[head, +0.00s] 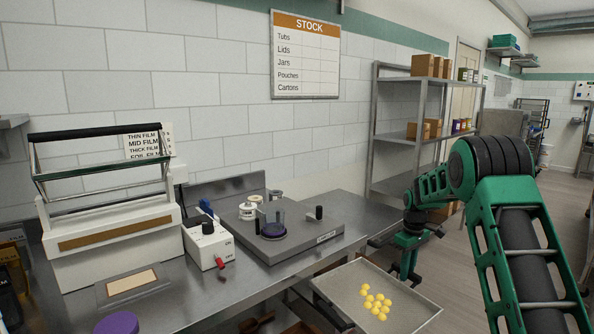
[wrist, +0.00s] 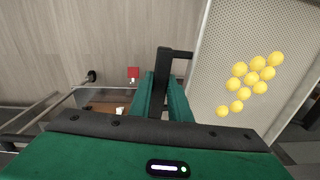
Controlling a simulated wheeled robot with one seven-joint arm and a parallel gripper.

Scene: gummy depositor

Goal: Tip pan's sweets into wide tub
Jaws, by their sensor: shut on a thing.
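The pan (head: 345,279) is a shallow grey metal tray with several round yellow sweets (head: 377,303) lying loose on it. It also shows in the wrist view (wrist: 215,75), with the sweets (wrist: 250,82) grouped to the right. My gripper (head: 404,275) is at the pan's far edge. In the wrist view its green fingers (wrist: 166,95) are closed on the pan's black handle (wrist: 173,52). The pan is off the bench's right front, roughly level. A clear round container (head: 271,218) with a dark purple base stands on the grey platform; I cannot tell if it is the wide tub.
The steel bench (head: 262,272) carries the grey platform (head: 318,238) with black knobs, white jars (head: 248,210), a white device (head: 208,242) and a large sealer (head: 110,230). A purple disc (head: 117,323) is at the front. A shelf rack (head: 425,130) stands behind my arm.

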